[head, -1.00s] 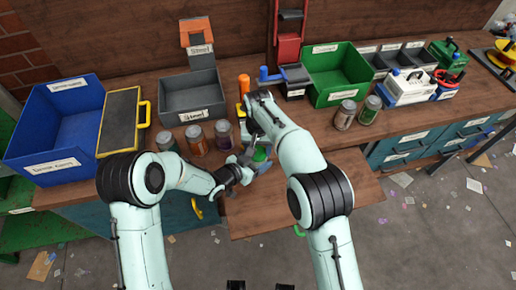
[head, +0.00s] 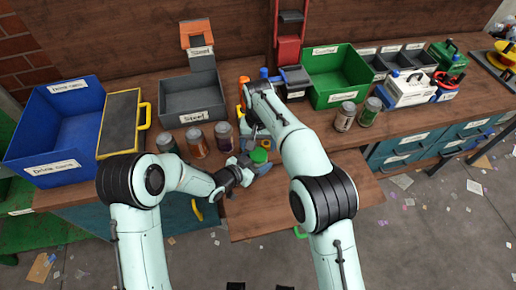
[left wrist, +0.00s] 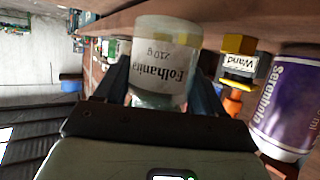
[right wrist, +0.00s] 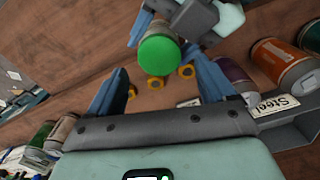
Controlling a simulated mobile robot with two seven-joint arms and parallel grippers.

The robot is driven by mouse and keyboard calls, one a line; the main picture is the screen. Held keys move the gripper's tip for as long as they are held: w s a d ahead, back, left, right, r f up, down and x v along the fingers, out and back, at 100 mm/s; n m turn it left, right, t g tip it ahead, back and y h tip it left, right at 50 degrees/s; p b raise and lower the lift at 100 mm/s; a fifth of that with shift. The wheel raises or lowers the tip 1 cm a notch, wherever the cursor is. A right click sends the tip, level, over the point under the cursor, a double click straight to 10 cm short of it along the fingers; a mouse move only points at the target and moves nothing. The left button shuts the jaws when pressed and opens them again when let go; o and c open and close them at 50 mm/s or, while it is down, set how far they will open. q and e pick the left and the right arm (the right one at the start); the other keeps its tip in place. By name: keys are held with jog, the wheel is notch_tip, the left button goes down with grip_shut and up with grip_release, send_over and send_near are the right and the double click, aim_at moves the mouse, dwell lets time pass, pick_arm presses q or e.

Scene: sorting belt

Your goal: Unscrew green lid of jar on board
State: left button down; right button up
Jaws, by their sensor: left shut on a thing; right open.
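The jar (left wrist: 166,58) is pale with a printed label and sits between the fingers of my left gripper (left wrist: 160,75), which is shut on it. Its round green lid (right wrist: 159,54) faces the right wrist camera. The lid also shows in the head view (head: 259,155), near the bench's front edge. My right gripper (right wrist: 157,72) is open, its two blue fingers apart, with the lid ahead between the fingertips in its wrist view. The lid appears clear of the right fingers. The board under the jar is not clearly visible.
A grey bin (head: 190,101), blue bin (head: 88,127) and green bin (head: 342,94) line the back. The wooden pull-out surface (head: 320,195) at front right is clear.

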aim_at(258, 154)
jog(key=shift+r, duration=0.6)
jog(key=shift+c, duration=0.8)
notch_tip(258, 154, up, 3)
jog(key=shift+r+m, duration=0.1)
jog(key=shift+m, duration=0.6)
jog(key=shift+f, duration=4)
jog(key=c, duration=1)
jog(key=o, duration=1.2)
